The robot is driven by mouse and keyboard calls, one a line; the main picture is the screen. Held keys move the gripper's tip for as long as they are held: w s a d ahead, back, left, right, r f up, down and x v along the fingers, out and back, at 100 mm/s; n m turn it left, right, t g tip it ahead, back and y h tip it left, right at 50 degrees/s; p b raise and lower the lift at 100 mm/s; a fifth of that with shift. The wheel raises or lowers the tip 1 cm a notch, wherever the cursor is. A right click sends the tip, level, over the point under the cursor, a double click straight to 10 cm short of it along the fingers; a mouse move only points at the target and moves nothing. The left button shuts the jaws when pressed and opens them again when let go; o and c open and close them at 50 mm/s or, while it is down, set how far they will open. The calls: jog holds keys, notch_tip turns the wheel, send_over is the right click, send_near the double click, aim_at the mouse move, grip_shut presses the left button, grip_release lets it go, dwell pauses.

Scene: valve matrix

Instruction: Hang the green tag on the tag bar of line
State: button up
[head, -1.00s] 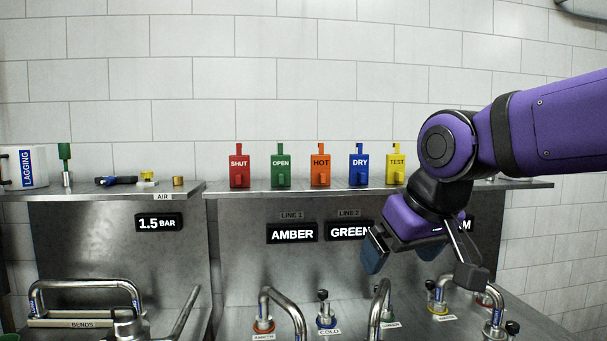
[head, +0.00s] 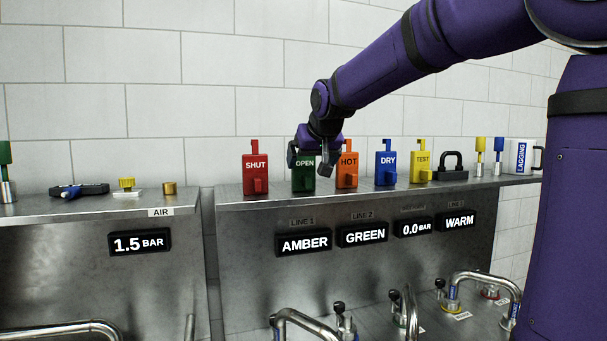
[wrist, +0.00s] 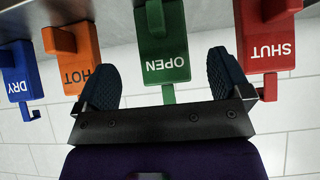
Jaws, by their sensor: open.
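The green tag marked OPEN (head: 303,180) stands on the steel shelf, between the red SHUT tag (head: 256,172) and the orange HOT tag (head: 347,172). My gripper (head: 309,158) is at the green tag's top, in front of part of it. In the wrist view the green tag (wrist: 162,45) lies between the two spread blue-padded fingers of my gripper (wrist: 162,78), with a gap on each side. The gripper is open and holds nothing. The line displays AMBER (head: 304,241) and GREEN (head: 362,234) are on the panel below; I cannot make out a tag bar.
The blue DRY tag (head: 386,165) and yellow TEST tag (head: 421,170) stand further right, then a black padlock-shaped item (head: 452,170). Bent steel pipes (head: 300,320) and knobs stand below the panel. The wall above the shelf is bare.

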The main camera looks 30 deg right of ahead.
aim_at(306, 176)
jog(key=shift+s+f+x, duration=0.1)
jog(key=shift+x, duration=1.55)
jog(key=shift+s+f+x, duration=0.1)
jog(key=shift+f+x, duration=0.05)
jog(key=shift+x, duration=1.55)
jog(key=shift+a, duration=0.15)
jog(key=c, duration=1.1)
jog(key=shift+r, duration=0.15)
jog(key=shift+c, duration=0.2)
